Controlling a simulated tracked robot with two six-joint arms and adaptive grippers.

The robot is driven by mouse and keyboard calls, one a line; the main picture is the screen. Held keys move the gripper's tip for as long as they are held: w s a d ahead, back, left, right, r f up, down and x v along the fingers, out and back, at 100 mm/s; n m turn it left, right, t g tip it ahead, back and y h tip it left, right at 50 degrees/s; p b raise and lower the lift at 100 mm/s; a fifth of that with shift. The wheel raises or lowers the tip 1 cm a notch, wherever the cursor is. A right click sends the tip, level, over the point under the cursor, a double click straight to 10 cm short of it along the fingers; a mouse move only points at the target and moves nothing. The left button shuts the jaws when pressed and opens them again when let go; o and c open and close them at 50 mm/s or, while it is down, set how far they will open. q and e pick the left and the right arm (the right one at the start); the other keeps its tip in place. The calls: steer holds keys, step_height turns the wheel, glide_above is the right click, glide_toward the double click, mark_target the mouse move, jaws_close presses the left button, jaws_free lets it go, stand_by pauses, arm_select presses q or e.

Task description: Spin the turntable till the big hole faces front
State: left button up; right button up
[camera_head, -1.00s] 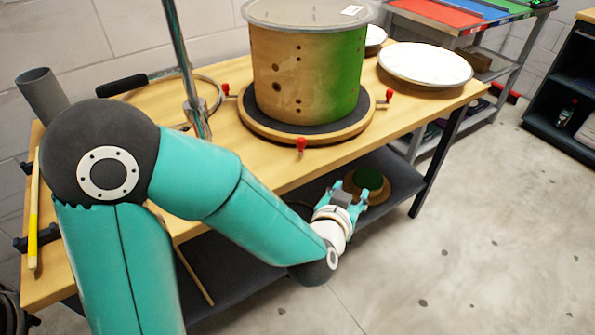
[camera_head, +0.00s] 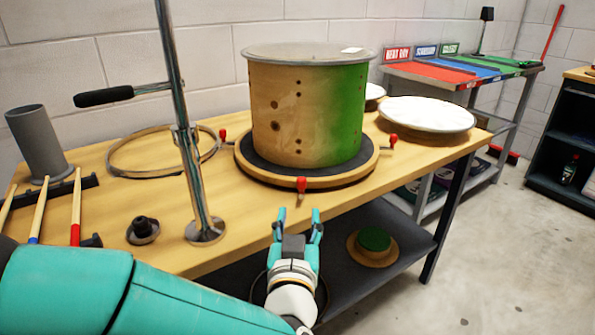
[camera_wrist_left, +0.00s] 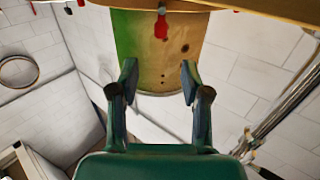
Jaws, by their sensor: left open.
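The drum (camera_head: 290,115), bare wood on the left and green on the right, stands upright on the round turntable (camera_head: 262,175). Small holes dot its wood side; a larger dark hole (camera_head: 275,104) shows toward its left. Red knobs stick out from the turntable's rim, with one at the front (camera_head: 301,185), one at the right (camera_head: 393,139) and one at the left (camera_head: 222,135). My left gripper (camera_head: 297,217) is open and empty, fingers pointing toward the front knob, apart from it. The left wrist view shows the fingers (camera_wrist_left: 158,75) and red knob (camera_wrist_left: 161,25). My right gripper is out of view.
A metal post (camera_head: 190,150) with a black-handled side bar stands left of the drum. A white drumhead (camera_head: 427,113) lies right. A green-topped round piece (camera_head: 374,240) sits on the lower shelf.

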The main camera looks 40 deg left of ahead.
mark_target(304, 184)
arm_select(q)
steer(key=p+x, duration=0.4)
steer(key=x, duration=0.9)
jaws_close()
steer(key=shift+s+a+r, duration=0.1)
steer(key=shift+s+a, duration=0.05)
steer(key=shift+a, duration=0.2)
steer(key=shift+d, duration=0.1)
steer(key=shift+w+d, duration=0.2)
steer(key=shift+d, duration=0.1)
